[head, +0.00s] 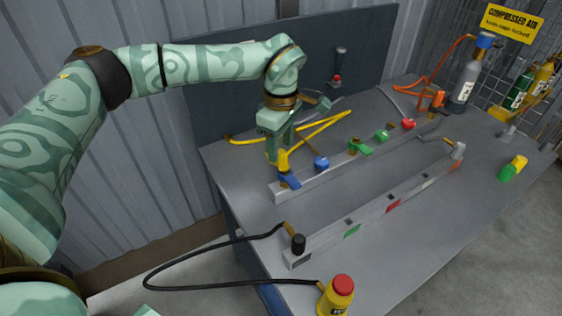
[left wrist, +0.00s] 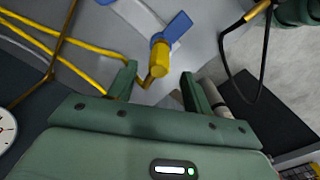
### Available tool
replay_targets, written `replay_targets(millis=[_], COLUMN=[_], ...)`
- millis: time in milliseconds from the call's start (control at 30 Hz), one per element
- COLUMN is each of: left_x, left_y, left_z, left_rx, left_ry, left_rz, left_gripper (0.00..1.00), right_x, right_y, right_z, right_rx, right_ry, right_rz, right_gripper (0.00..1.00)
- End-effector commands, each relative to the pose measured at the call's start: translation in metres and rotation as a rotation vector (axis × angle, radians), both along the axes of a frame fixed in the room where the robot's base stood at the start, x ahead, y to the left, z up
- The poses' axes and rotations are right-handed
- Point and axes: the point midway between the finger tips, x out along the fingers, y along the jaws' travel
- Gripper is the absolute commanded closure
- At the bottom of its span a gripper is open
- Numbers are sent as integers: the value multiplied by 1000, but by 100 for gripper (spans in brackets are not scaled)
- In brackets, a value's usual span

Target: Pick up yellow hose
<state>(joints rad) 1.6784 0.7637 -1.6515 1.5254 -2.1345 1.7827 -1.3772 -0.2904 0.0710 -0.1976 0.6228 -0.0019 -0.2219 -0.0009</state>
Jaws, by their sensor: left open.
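The yellow hose (head: 322,126) lies in loops at the back left of the grey bench. In the left wrist view the hose (left wrist: 70,40) runs along the left side, outside the jaws. A yellow cylindrical piece (head: 283,162) stands by a blue lever (head: 289,181) at the left end of the rear rail. In the left wrist view this yellow piece (left wrist: 159,60) shows between the open fingertips with a gap on each side. I cannot tell whether it joins the hose. My left gripper (head: 279,156) points down, open and empty. My right gripper is not in view.
The rear grey rail (head: 335,168) carries blue, green and red valve parts. A front rail (head: 375,205) has coloured squares. A black hose (head: 205,250) loops off the bench's near edge by a yellow bottle with a red cap (head: 337,296). A grey cylinder (head: 468,75) stands at the back right.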

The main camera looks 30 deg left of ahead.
Motion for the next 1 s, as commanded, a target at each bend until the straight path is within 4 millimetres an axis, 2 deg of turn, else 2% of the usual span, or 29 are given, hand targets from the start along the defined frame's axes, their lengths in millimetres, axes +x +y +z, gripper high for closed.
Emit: replay_targets(millis=[300,533,567,733,1000], left_x=[1,1,1,1,1], left_y=[1,1,1,1,1], left_z=[-47,-48,-48,-48,-47], left_rx=[-1,-1,-1,-1,0], left_ry=[4,-1,-1,0,-1], left_rz=[-2,-1,-1,-1,-1], left_gripper=[50,50,53,99,100], right_x=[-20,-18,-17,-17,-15], right_y=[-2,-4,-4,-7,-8], right_z=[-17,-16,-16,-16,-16], right_rx=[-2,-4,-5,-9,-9], right_ry=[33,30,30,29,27], right_rz=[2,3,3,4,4], right_gripper=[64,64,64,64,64])
